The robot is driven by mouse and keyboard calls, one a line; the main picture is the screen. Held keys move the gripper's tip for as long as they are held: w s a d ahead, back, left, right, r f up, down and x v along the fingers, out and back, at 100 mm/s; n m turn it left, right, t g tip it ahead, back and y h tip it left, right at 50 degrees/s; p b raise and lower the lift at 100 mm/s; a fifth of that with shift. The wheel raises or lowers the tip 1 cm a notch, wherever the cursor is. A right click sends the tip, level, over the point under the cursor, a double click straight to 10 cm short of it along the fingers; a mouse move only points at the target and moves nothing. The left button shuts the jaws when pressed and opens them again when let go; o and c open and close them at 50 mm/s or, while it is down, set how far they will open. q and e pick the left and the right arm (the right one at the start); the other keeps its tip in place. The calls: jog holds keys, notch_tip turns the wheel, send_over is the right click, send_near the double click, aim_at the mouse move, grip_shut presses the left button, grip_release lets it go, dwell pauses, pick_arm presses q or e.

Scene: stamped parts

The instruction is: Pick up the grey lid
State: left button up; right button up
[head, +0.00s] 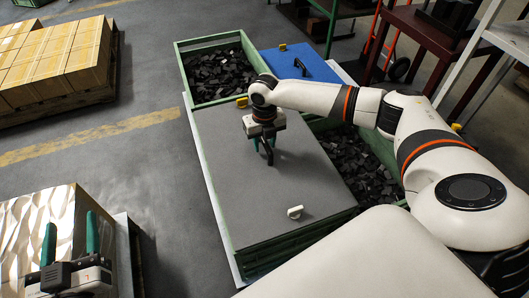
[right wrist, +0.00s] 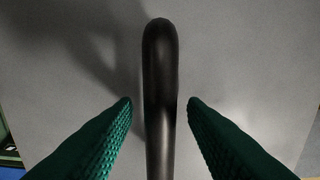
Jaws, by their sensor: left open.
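The grey lid (head: 235,190) is a large flat panel lying on a green crate. A dark bar handle (right wrist: 160,80) stands on it. My right gripper (head: 266,150) is over the far part of the lid. In the right wrist view its green fingertips (right wrist: 158,102) are apart, one on each side of the handle, with a narrow gap showing on both sides. The gripper hides most of the handle in the head view. My left gripper (head: 70,235) is at the lower left, far from the lid, with its green fingers wide apart and empty.
A white knob (head: 295,212) sits near the lid's front right. Open green crates of dark parts stand behind (head: 181,58) and to the right (head: 395,180). A blue lid (head: 325,66) with a dark handle is at the back. Stacked boxes (head: 60,58) stand left; the floor between is clear.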

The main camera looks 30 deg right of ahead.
grip_shut()
jog(key=shift+r, duration=0.1)
dwell(1.2)
